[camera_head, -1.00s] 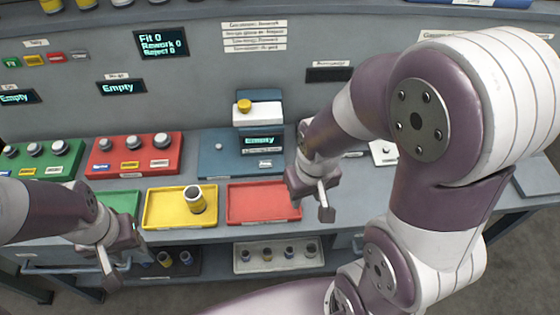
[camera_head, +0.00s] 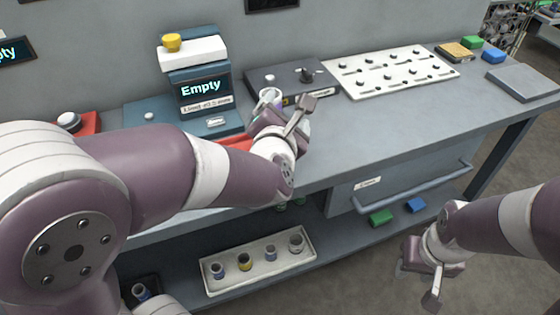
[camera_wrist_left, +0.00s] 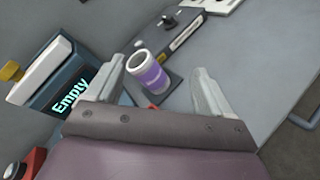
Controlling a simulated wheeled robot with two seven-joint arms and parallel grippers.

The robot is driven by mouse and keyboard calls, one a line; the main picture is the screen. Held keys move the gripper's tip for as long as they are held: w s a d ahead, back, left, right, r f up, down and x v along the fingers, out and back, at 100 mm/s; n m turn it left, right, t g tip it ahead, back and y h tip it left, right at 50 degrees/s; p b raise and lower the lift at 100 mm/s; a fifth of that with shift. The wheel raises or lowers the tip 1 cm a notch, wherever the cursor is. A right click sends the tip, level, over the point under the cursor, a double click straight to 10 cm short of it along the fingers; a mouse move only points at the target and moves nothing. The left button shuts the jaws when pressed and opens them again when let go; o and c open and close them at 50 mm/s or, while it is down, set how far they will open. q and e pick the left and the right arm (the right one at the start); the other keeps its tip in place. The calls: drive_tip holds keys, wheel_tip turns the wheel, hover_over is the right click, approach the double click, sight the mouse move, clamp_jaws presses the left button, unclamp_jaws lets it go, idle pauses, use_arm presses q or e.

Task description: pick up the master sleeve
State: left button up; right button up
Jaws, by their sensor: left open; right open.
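A white cylinder with a purple band (camera_wrist_left: 150,72), which I take as the master sleeve, stands upright by a dark grey block in the left wrist view. In the head view only its pale rim (camera_head: 270,95) shows, partly hidden by my left gripper (camera_head: 287,113). My left gripper is open and empty. In the left wrist view its fingers (camera_wrist_left: 160,80) point toward the sleeve, which appears between them, nearer the left finger. I cannot tell whether they touch. My right gripper (camera_head: 428,275) is open and empty, low at the right, in front of the bench.
The dark block (camera_head: 290,76) with a black knob stands behind the sleeve. A blue device reading "Empty" (camera_head: 202,88) stands left. A white slotted board (camera_head: 395,75) lies right. A lower tray (camera_head: 215,286) holds several small sleeves. The bench's right front (camera_head: 420,125) is clear.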

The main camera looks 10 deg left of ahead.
use_arm(q)
drive_tip(key=f+n+y+b, duration=0.1)
drive_tip(key=n, duration=0.1)
drive_tip(key=a+f+n+t+y+b, duration=0.1)
drive_tip(key=n, duration=0.2)
drive_tip(key=s+f+n+y+b, duration=0.1)
drive_tip(key=n+b, duration=0.1)
drive_tip(key=n, duration=0.1)
drive_tip(key=shift+a+f+t, duration=0.25)
drive_tip(key=shift+f+t, duration=0.05)
drive_tip(key=shift+f, duration=0.05)
drive_tip(key=shift+a+n+y+b, duration=0.3)
drive_tip(key=shift+n+b, duration=0.1)
drive_tip(key=shift+n, duration=0.8)
drive_tip(key=x, duration=0.8)
drive_tip(key=r+x, duration=0.1)
drive_tip(key=x, duration=0.3)
drive_tip(key=shift+w+a, duration=0.2)
drive_tip(key=shift+a, duration=0.05)
drive_tip(key=shift+s+r, duration=0.1)
drive_tip(key=shift+c, duration=0.9)
drive_tip(key=c, duration=1.2)
use_arm(e)
wheel_tip(320, 180, down, 9)
